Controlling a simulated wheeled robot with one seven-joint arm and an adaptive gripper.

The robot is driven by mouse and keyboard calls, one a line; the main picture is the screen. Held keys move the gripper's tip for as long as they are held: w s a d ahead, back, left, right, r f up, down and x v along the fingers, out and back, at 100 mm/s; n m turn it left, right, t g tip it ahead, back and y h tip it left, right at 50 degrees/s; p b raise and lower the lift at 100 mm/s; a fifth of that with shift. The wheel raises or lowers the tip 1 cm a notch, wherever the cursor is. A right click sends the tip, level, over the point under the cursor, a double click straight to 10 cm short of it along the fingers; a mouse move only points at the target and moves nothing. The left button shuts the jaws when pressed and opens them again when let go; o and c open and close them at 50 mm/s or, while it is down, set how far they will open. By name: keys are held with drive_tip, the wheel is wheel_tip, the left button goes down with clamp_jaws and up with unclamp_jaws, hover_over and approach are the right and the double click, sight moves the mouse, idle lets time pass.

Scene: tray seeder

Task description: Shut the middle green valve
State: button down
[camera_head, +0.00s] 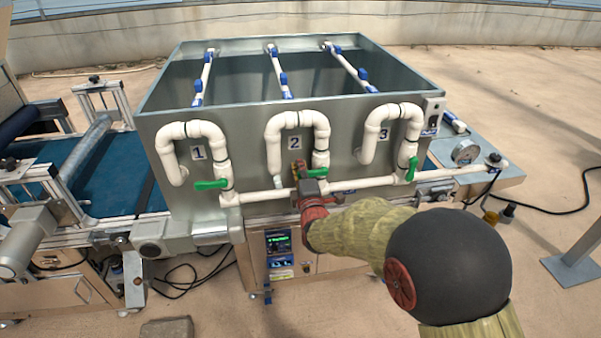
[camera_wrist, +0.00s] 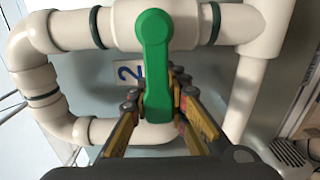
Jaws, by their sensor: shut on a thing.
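The middle green valve (camera_wrist: 153,40) fills the centre of the wrist view, on the white pipe by the number 2 plate (camera_wrist: 128,73). Its lever points crosswise to the pipe it sits on. My gripper (camera_wrist: 158,95) is shut on the lever's free end, with one finger on each side. In the head view my gripper (camera_head: 299,172) is at the front of the tank, just below the number 2 plate (camera_head: 294,143), and hides most of the middle valve.
The left green valve (camera_head: 211,184) lies crosswise to its upright pipe. The right green valve (camera_head: 412,168) stands along its pipe. White pipes (camera_head: 262,196) run across the metal tank (camera_head: 244,150) close to my gripper. A control box with a screen (camera_head: 279,243) sits below.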

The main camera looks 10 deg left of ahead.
drive_tip(key=shift+r, duration=0.2)
drive_tip(key=c, duration=1.6)
unclamp_jaws()
drive_tip(key=shift+c, duration=0.2)
drive_tip(key=v, duration=1.2)
